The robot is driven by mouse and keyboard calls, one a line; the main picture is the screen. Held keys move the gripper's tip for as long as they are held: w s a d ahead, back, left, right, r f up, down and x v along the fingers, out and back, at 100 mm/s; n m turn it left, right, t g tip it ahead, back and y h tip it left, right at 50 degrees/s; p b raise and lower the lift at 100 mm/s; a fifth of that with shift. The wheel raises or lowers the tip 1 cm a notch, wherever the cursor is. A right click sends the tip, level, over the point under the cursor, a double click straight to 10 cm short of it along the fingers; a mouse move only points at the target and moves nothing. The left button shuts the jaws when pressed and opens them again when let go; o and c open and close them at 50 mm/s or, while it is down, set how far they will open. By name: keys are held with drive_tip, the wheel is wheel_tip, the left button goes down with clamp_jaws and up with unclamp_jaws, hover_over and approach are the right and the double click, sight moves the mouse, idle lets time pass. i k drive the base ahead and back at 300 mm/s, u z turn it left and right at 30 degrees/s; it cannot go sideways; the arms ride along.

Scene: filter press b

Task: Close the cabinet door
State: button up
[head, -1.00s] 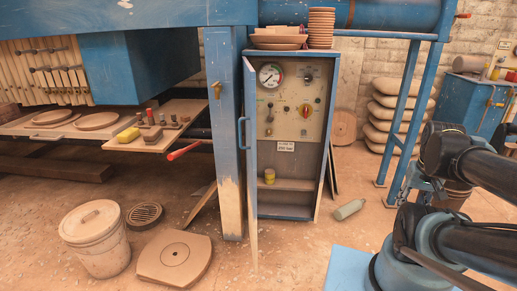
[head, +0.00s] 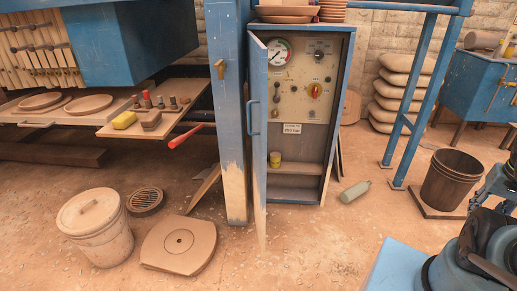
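The control cabinet (head: 315,189) stands in the middle of the head view, with a gauge, knobs and a panel inside. Its blue door (head: 259,170) stands open on the left side, swung out toward me and seen almost edge-on. A blue handle (head: 248,119) is on the door's left, outer face. Part of my arm shows at the lower right; my gripper is outside the view.
A lidded bucket (head: 97,228) and a round-cornered plate (head: 178,245) lie on the floor at left. A red lever (head: 186,137) sticks out left of the blue post (head: 228,120). Floor before the cabinet is clear.

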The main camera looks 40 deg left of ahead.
sight(257, 70)
drive_tip(key=k, duration=1)
drive_tip(key=u, duration=1.55)
drive_tip(key=i, duration=1)
drive_tip(key=u, duration=0.1)
drive_tip(key=k, duration=0.45)
